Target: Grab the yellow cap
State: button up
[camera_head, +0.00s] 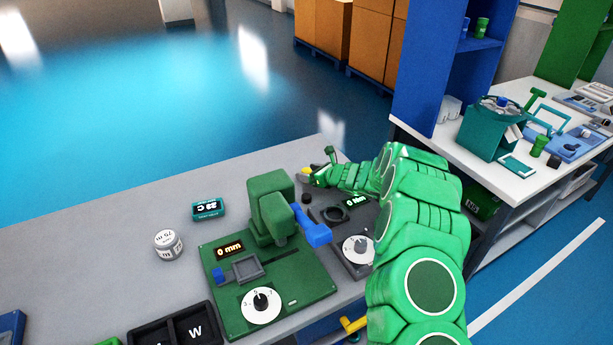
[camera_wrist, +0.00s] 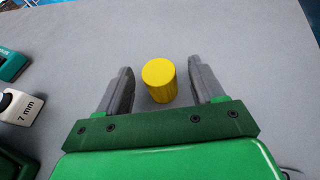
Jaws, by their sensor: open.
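The yellow cap (camera_wrist: 160,82) is a small ribbed cylinder standing on the grey table. In the wrist view it sits between the two grey fingers of my gripper (camera_wrist: 161,88), with a gap on each side. My gripper is open and holds nothing. In the head view a small part of the yellow cap (camera_head: 306,171) shows at the far edge of the table, beside my gripper (camera_head: 316,176); the rest of it is hard to make out there.
A green machine (camera_head: 268,262) with a dial and "0 mm" display stands left of my arm. A white round container (camera_head: 168,244) and teal "23 C" device (camera_head: 207,208) stand further left. A dark tray (camera_head: 178,330) is at the front. The back left tabletop is clear.

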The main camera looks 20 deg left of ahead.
aim_at(307, 171)
jog(key=shift+x, duration=0.8)
jog(key=shift+c, duration=0.2)
jog(key=c, duration=1)
jog(key=shift+r, duration=0.1)
jog(key=shift+r, duration=0.55)
jog(key=r, duration=0.2)
jog(key=s+r, duration=0.1)
jog(key=shift+d+r, duration=0.1)
jog(key=shift+d, duration=0.15)
jog(key=s+d+r, duration=0.6)
jog(key=s+r, duration=0.2)
jog(key=s, duration=0.3)
jog(key=shift+s+r, duration=0.25)
jog(key=shift+s, duration=0.05)
